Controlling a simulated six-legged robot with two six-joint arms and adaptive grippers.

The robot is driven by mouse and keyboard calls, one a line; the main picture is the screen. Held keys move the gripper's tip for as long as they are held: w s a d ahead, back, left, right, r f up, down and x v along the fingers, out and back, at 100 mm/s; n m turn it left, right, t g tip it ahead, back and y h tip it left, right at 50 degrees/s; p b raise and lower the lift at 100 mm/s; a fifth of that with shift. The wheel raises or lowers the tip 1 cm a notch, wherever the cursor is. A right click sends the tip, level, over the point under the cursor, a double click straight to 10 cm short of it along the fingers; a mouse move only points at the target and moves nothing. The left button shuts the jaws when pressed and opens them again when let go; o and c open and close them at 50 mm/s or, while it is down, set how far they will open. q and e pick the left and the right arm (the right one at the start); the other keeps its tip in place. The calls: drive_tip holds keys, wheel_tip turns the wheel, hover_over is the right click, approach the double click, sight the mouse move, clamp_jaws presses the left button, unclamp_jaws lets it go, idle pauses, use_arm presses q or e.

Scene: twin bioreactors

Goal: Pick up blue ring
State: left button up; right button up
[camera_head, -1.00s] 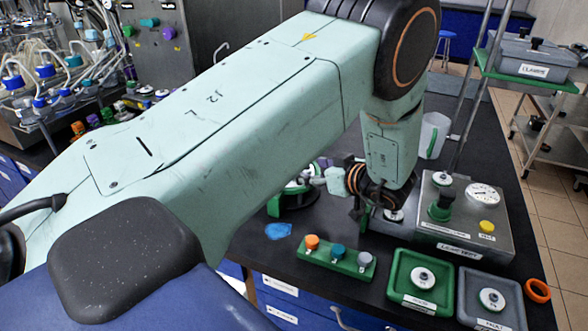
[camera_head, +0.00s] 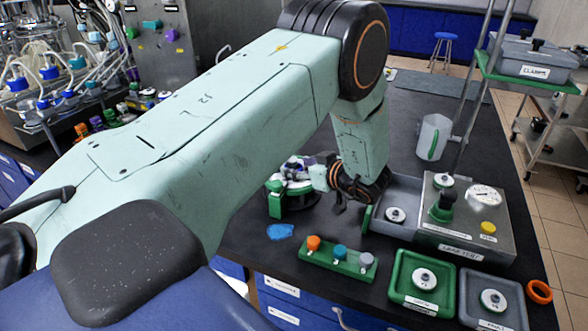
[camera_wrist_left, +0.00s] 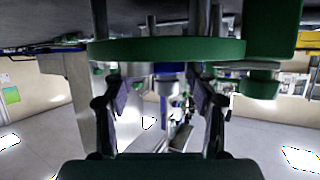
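My left gripper (camera_head: 322,178) is at the green round stand (camera_head: 293,203) on the black bench, and my wrist partly hides that stand. In the left wrist view the gripper (camera_wrist_left: 158,90) is open, with its two fingers apart. A green disc (camera_wrist_left: 125,50) spans the view just beyond the fingertips. A small blue part (camera_wrist_left: 168,69) shows between the fingers below the disc. I cannot tell whether it is the blue ring or whether a finger touches it. My right gripper is not in view.
A flat blue patch (camera_head: 280,231) and a green rack (camera_head: 335,263) with orange, blue and grey caps lie in front. A grey test box (camera_head: 465,240), green tray (camera_head: 398,292), grey tray (camera_head: 467,305) and orange ring (camera_head: 539,291) stand right. A jug (camera_head: 433,137) stands behind.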

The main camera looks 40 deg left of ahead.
use_arm(q)
drive_tip(key=shift+s+f, duration=0.15)
drive_tip(key=shift+c, duration=0.6)
drive_tip(key=shift+s+a+f, duration=0.1)
drive_tip(key=shift+s+a, duration=0.05)
drive_tip(key=shift+s, duration=0.1)
drive_tip(key=shift+c, duration=1.1)
wheel_tip(320, 180, up, 9)
drive_tip(key=shift+w+r+p, duration=0.15)
drive_tip(key=shift+p, duration=0.3)
drive_tip(key=shift+w+r, duration=0.1)
drive_tip(key=shift+r, duration=0.35)
